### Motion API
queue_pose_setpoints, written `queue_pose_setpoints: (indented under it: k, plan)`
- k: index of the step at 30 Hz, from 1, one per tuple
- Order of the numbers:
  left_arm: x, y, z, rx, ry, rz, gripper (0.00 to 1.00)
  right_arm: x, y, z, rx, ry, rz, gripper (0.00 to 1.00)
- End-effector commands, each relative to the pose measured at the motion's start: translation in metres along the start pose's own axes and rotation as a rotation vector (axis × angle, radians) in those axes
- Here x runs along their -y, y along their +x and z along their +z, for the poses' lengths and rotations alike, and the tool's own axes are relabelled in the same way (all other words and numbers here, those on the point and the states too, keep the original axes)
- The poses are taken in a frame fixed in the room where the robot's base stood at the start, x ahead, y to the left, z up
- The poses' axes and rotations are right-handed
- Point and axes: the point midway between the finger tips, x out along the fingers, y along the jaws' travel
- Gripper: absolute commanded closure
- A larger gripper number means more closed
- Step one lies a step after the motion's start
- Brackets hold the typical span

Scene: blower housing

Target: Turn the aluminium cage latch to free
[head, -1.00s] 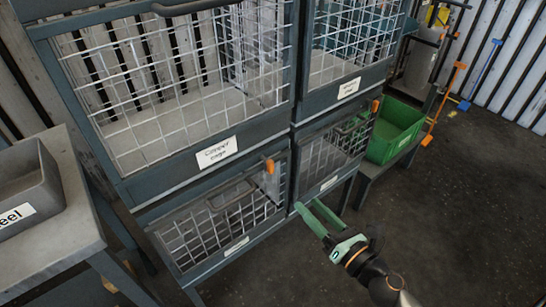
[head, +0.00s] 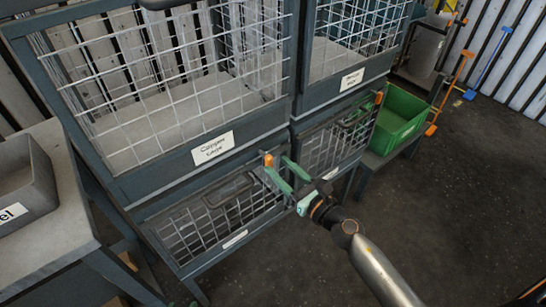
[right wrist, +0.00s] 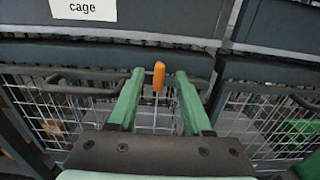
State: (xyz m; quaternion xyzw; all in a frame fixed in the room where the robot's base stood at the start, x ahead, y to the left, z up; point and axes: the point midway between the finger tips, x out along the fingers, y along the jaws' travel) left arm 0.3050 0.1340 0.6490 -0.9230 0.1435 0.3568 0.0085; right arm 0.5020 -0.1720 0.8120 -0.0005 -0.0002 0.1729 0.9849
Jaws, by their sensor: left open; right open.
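The lower left cage (head: 215,222) has a wire mesh front and a bar handle; its label is too small to read. An orange latch handle (head: 268,160) stands near its top right corner. In the right wrist view the latch (right wrist: 158,76) points upright, between the fingertips. My right gripper (head: 277,166) is open, one green finger on each side of the latch, with visible gaps in the wrist view (right wrist: 160,90). Contact cannot be told.
The copper cage (head: 213,148) sits above. The lower right cage (head: 322,142) has another orange latch (head: 379,98). A green crate (head: 405,115) stands beyond it. A table (head: 45,255) with a grey bin (head: 25,175) is at left.

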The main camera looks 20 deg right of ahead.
Motion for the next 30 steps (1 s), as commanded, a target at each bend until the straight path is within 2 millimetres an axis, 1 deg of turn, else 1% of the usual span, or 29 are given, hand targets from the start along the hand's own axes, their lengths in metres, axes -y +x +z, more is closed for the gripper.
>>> queue_pose_setpoints:
  k: [1, 3, 7, 12, 19, 30]
  plan:
    - [0.001, -0.001, -0.001, 0.000, 0.000, -0.003, 0.50, -0.001, 0.009, 0.002, 0.002, 0.002, 0.001, 0.50]
    - [0.003, -0.001, 0.000, 0.002, 0.000, -0.007, 0.50, 0.000, 0.018, 0.001, 0.001, 0.002, 0.001, 0.50]
    - [0.004, -0.001, 0.003, 0.008, -0.001, -0.010, 0.50, -0.001, 0.029, 0.000, 0.001, 0.001, 0.000, 0.50]
    - [0.004, -0.002, 0.005, 0.013, -0.003, -0.011, 0.50, -0.001, 0.035, 0.000, 0.000, 0.001, 0.001, 0.50]
    - [0.003, -0.004, 0.010, 0.021, -0.008, -0.010, 0.50, -0.001, 0.035, 0.000, 0.000, 0.001, 0.001, 0.51]
    - [0.003, -0.004, 0.005, 0.013, -0.008, -0.010, 0.50, -0.001, 0.034, 0.000, 0.000, 0.001, 0.001, 0.93]
